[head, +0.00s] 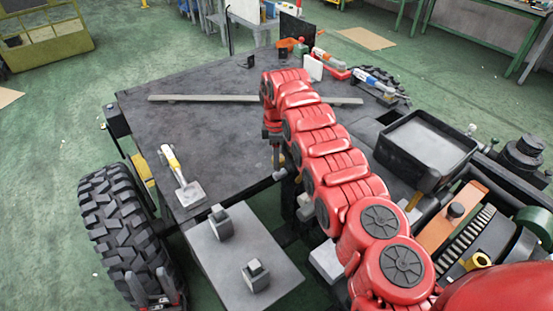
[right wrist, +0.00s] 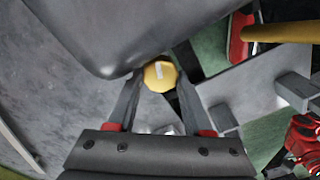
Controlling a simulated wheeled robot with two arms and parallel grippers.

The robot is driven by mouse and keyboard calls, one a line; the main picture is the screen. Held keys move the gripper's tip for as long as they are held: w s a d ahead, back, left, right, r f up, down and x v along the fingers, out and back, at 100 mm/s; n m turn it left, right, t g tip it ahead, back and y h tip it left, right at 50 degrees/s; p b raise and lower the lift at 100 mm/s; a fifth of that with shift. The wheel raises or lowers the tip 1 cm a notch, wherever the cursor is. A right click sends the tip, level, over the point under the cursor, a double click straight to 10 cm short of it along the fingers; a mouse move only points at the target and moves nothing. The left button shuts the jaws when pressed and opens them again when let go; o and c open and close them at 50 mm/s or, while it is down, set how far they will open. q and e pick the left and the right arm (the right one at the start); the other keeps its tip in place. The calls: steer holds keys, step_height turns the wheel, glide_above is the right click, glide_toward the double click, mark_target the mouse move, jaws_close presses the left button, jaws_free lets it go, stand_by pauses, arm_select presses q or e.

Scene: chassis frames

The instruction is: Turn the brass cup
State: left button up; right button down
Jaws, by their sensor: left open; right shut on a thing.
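My right gripper (right wrist: 158,78) is shut on a yellow faceted piece, the brass cup as it appears (right wrist: 160,76), in the right wrist view. Its flat end with a pale bar faces the camera, between the two fingertips. In the head view my red right arm reaches over the dark table, and its gripper (head: 277,160) points down near the table's front edge; the cup is hidden there. My left gripper (head: 147,277) is at the lower left of the head view, in front of the big tyre, open and empty.
A grey plate (head: 215,262) with two blocks lies front centre. A yellow-handled scraper (head: 188,193) and a long bar (head: 205,98) lie on the dark table (head: 150,125). A black tray (head: 413,178) and a gold-coloured ring part (head: 478,261) are on the right.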

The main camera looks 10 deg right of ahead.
steer(key=shift+m, duration=0.4)
steer(key=shift+c, duration=1.5)
jaws_free()
